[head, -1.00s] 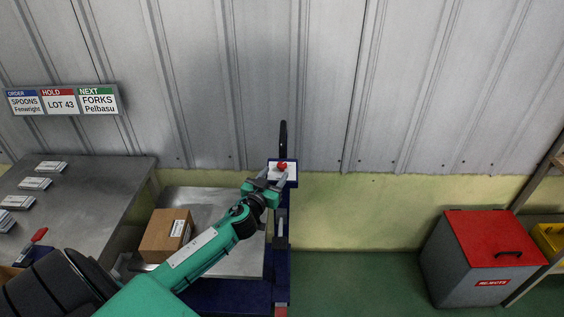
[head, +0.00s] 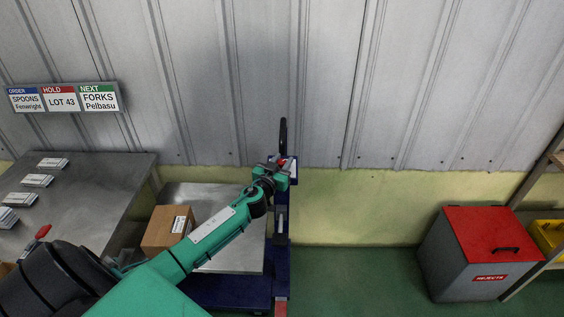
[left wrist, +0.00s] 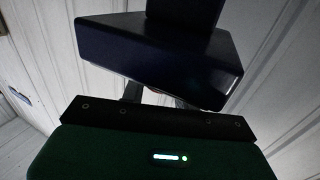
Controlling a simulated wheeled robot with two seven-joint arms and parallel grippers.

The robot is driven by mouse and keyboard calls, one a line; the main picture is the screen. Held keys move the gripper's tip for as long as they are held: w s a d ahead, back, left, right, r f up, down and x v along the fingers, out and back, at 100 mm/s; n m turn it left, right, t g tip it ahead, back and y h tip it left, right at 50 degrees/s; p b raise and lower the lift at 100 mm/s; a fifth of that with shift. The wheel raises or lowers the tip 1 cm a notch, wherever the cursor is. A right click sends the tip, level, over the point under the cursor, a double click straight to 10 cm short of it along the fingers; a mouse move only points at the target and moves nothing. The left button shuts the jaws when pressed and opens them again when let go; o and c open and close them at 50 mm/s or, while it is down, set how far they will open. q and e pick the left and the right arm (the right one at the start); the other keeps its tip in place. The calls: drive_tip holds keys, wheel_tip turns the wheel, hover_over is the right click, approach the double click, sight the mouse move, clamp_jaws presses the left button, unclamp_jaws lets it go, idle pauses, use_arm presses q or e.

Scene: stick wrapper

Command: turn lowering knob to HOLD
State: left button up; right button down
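The small red lowering knob (head: 281,161) sits on a pale plate near the top of a dark blue post (head: 282,258). My left gripper (head: 283,164) is at the knob and hides most of it. In the left wrist view, the dark blue housing (left wrist: 150,50) fills the space ahead, with a faint reddish bit below it between the finger parts. The fingertips are mostly hidden, so I cannot tell whether they are closed on the knob. The knob's pointer and any HOLD mark beside it are not readable. My right gripper is not in view.
A black upright handle (head: 283,136) rises above the plate. A cardboard box (head: 163,229) rests on a metal platform (head: 235,258) left of the post. A steel table (head: 95,190) with wrapped packs stands left. A red-lidded rejects bin (head: 487,232) stands right, with clear floor between.

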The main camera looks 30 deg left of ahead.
use_arm(q)
drive_tip(key=shift+c, duration=1.3)
drive_tip(key=shift+f, duration=0.1)
